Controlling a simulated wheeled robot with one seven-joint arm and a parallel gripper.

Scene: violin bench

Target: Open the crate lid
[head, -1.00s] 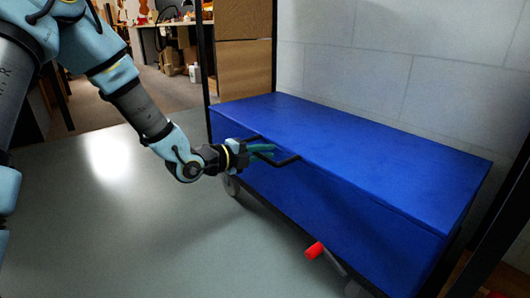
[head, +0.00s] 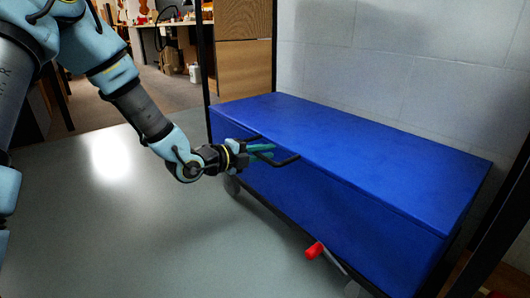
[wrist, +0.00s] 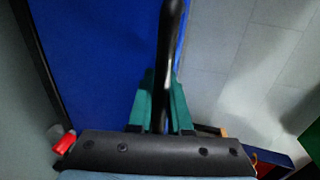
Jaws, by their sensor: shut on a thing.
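The blue crate (head: 330,205) stands against the wall, its flat blue lid (head: 350,135) lying down on it. A black bar handle (head: 284,162) sticks out from the lid's front edge. My gripper (head: 268,151) is at the handle's left part, its green fingers reaching to the bar. In the wrist view the black handle (wrist: 168,60) runs between the two green fingers (wrist: 161,103), which are shut on it. The inside of the crate is hidden.
A red-tipped lever (head: 314,250) sticks out low at the crate's front, near the wheels. Dark upright posts stand at the crate's left (head: 204,60) and right ends. A pale block wall (head: 400,60) is close behind. The grey floor (head: 150,235) in front is clear.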

